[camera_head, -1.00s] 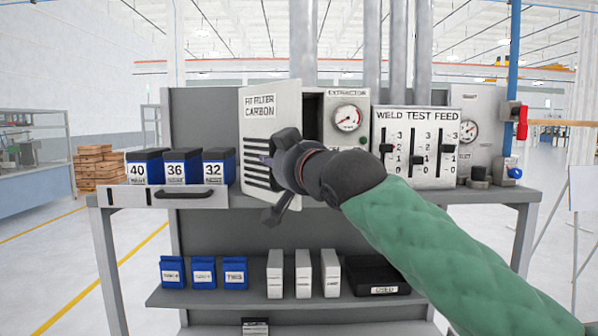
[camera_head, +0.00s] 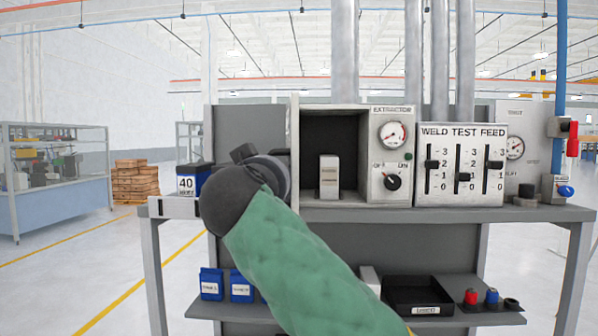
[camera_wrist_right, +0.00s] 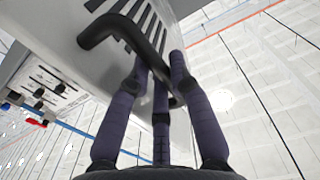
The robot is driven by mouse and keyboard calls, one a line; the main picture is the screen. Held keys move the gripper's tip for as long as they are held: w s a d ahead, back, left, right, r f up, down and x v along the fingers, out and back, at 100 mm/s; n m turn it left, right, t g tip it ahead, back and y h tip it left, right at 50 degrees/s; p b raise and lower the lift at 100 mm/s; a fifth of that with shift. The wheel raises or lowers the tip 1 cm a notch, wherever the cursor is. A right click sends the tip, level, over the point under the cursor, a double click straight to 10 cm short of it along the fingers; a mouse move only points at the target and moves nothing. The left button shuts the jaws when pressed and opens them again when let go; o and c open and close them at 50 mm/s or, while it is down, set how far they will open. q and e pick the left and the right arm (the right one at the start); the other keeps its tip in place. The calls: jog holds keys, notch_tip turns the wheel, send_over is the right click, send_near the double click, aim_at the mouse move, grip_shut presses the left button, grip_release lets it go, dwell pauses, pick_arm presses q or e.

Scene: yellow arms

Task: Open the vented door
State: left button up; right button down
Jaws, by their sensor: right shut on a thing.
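The vented door (camera_wrist_right: 62,50) is a pale panel with dark slots in the right wrist view. A dark bar handle (camera_wrist_right: 105,30) is fixed to it. My right gripper (camera_wrist_right: 158,78) has its fingers around this handle and is shut on it. In the head view the right gripper (camera_head: 262,162) is left of the extractor cabinet (camera_head: 386,155). The cabinet's compartment is open to view, with a pale box (camera_head: 329,177) inside. The door is nearly edge-on there, and my wrist hides much of that area. My left gripper is not in view.
The cabinet stands on a grey bench (camera_head: 470,214), beside a panel with sliders (camera_head: 462,165). A blue box marked 40 (camera_head: 188,183) is left of my wrist. A black tray (camera_head: 418,293) and blue boxes are on the lower shelf.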

jog(key=shift+w+a+m+g+h+p, duration=0.3)
jog(key=shift+a+m+h+p, duration=0.3)
jog(key=shift+a+h, duration=0.3)
jog(key=shift+w+a+m+g+h+p, duration=0.25)
jog(key=shift+a+m+h+p, duration=0.3)
jog(key=shift+a+h, duration=0.35)
jog(key=shift+f, duration=0.1)
jog(key=c, duration=1.4)
grip_release()
jog(key=v, duration=1.2)
